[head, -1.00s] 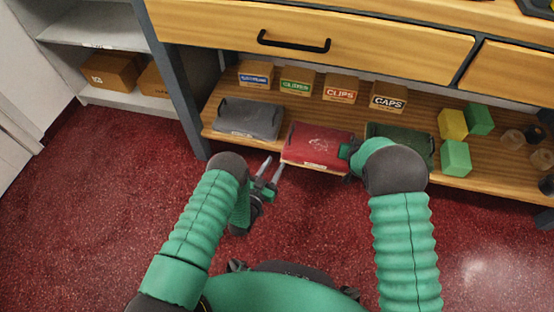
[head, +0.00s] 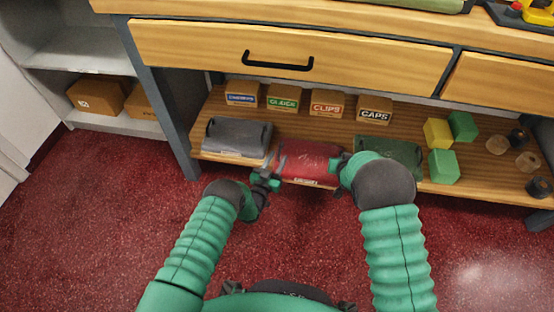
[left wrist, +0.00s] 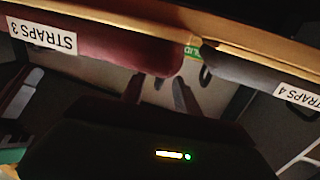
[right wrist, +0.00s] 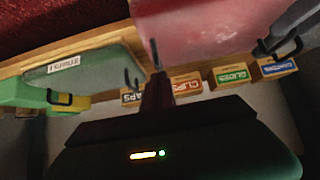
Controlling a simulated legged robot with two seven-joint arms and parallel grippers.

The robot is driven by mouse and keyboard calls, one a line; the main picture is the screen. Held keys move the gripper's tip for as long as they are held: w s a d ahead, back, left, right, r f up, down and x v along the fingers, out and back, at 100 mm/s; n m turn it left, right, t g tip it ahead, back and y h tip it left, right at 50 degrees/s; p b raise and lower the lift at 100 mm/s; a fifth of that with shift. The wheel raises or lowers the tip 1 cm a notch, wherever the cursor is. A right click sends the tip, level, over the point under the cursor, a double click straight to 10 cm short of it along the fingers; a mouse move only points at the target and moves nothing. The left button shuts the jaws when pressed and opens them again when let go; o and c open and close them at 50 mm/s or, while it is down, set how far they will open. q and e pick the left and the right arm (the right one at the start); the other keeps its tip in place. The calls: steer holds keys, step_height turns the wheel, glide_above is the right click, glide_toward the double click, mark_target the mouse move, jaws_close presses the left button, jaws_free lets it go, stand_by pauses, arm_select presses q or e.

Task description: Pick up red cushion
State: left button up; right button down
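The red cushion (head: 310,158) lies on the low wooden shelf between a grey and a green one. In the left wrist view the red cushion (left wrist: 120,42) appears upside down with a "STRAPS 3" label. My left gripper (head: 268,178) is at its left end; its fingers (left wrist: 160,92) are apart, with nothing seen between them. My right gripper (head: 340,165) is at its right end. In the right wrist view its fingers (right wrist: 156,58) are together against the red cushion's edge (right wrist: 210,25); the exact contact is partly hidden.
The grey cushion (head: 237,136) is close on the left, the green cushion (head: 400,152) close on the right. Several small boxes (head: 326,103) stand behind. Green and yellow blocks (head: 440,133) sit farther right. A drawer (head: 290,52) overhangs the shelf. The red floor in front is clear.

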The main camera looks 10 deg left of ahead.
arm_select(q)
jaws_close()
stand_by(0.5)
stand_by(0.8)
arm_select(e)
steer(key=shift+r, duration=0.6)
steer(key=v, duration=1.2)
